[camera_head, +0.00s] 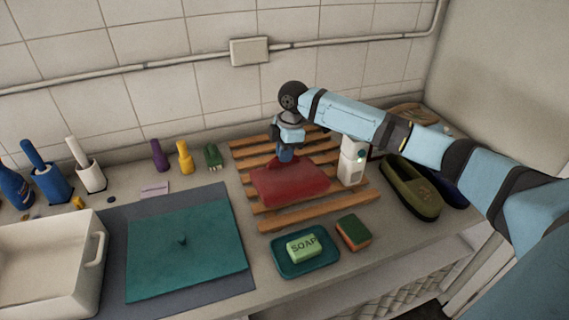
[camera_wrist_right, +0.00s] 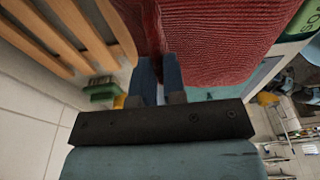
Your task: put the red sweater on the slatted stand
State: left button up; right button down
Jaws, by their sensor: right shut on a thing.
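The red sweater (camera_head: 290,184) is a folded, ribbed bundle over the middle of the slatted stand (camera_head: 318,213). I cannot tell whether its whole underside touches the slats. My right gripper (camera_head: 286,156) points down at the sweater's back edge and is shut on it. In the right wrist view, the blue fingers (camera_wrist_right: 158,72) press at a fold of the red knit (camera_wrist_right: 220,40), with the wooden slats (camera_wrist_right: 75,25) to the left. My left gripper is not in view.
A green soap (camera_head: 302,248) on a teal dish and a sponge (camera_head: 353,232) lie in front of the stand. A white dispenser (camera_head: 351,163) and green shoe (camera_head: 410,188) are to the right. Small bottles (camera_head: 184,158) and a teal cloth (camera_head: 185,245) are to the left.

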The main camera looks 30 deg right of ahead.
aim_at(285, 164)
notch_tip(285, 164, down, 4)
dwell(0.4)
jog(key=c, duration=1.2)
grip_release()
jog(key=shift+f, duration=0.1)
jog(key=r, duration=0.4)
jog(key=d+r, duration=0.1)
jog(key=r, duration=0.7)
jog(key=shift+s+d+r, duration=0.1)
jog(key=shift+s+d, duration=0.1)
jog(key=shift+d, duration=0.15)
